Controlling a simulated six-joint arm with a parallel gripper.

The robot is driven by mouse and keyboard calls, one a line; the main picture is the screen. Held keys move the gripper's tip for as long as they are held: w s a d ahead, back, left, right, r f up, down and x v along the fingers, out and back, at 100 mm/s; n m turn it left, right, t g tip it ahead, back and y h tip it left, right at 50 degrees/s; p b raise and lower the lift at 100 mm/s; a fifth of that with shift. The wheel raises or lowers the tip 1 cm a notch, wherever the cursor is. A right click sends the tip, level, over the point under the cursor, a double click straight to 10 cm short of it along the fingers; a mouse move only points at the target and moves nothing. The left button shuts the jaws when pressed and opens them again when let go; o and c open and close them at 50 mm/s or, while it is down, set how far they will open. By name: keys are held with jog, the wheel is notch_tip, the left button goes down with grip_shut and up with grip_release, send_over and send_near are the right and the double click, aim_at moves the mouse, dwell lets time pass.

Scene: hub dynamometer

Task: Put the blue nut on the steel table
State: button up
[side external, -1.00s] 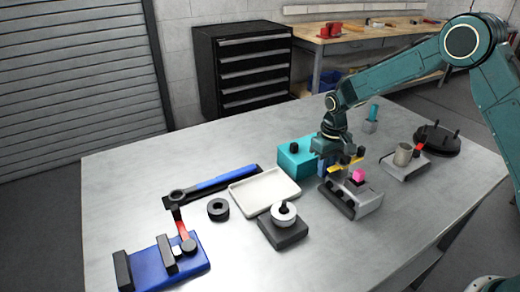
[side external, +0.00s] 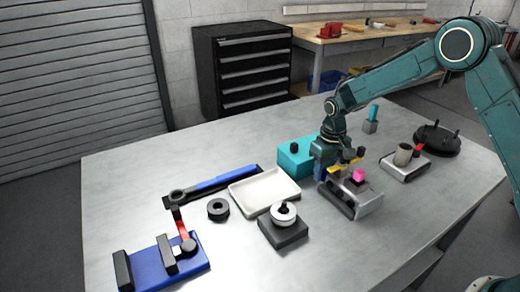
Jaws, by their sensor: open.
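My gripper (side external: 346,161) is open, pointing down over the grey metal fixture (side external: 368,205) right of the table's middle. Its yellow-marked fingers are apart. A small pink piece (side external: 359,174) sits on the fixture, just right of and below the fingers. I cannot pick out a blue nut with certainty; the area under and behind my gripper is partly hidden. The steel table (side external: 130,205) is a broad grey surface with much bare room.
A teal box (side external: 293,163) stands close left of my gripper. A white tray (side external: 263,190), a dark block with a white round part (side external: 284,214), a black ring (side external: 218,209), a blue-handled wrench (side external: 225,179) and a blue vise-like fixture (side external: 150,268) lie left.

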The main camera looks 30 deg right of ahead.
aim_at(326, 171)
jog(key=shift+r, duration=0.1)
notch_tip(326, 171, up, 12)
dwell(0.6)
dwell(0.5)
